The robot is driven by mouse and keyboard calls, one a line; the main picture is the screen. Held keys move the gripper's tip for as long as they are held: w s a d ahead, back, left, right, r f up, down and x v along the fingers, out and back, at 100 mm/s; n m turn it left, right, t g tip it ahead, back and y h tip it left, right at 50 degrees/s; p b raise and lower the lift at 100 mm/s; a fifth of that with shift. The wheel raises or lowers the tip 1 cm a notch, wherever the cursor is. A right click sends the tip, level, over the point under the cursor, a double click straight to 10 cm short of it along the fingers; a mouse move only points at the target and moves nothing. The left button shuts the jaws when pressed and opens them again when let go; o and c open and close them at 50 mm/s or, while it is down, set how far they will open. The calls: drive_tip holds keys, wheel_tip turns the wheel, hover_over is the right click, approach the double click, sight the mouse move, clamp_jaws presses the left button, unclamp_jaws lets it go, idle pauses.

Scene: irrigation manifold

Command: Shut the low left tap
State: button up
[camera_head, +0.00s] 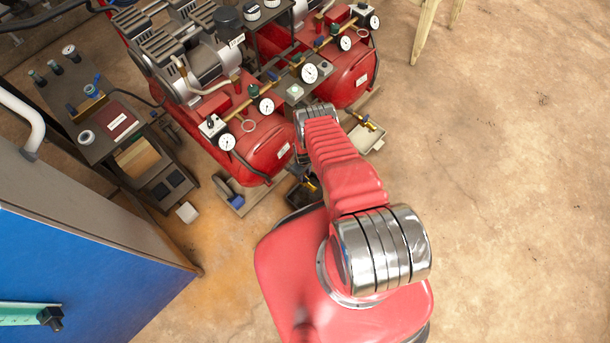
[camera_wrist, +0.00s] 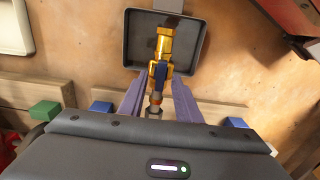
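The low left tap (camera_wrist: 163,48) is brass with a small blue handle (camera_wrist: 159,72). In the wrist view it points away from me over a dark grey tray. The handle appears to lie along the tap's body. My gripper (camera_wrist: 159,88) is open, with one finger on each side of the tap near its handle. I see gaps between the fingers and the tap; contact is not clear. In the head view a bit of this brass tap (camera_head: 312,186) shows beside my red arm, which hides my gripper.
The dark tray (camera_wrist: 128,42) lies under the tap's outlet. Red compressor tanks (camera_head: 262,150) with gauges stand behind. Another brass tap (camera_head: 369,123) sits over a pale tray (camera_head: 372,142) to the right. A tool bench (camera_head: 100,130) stands left. The floor at right is clear.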

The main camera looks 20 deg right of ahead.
drive_tip(key=shift+f, duration=0.55)
drive_tip(key=shift+c, duration=0.2)
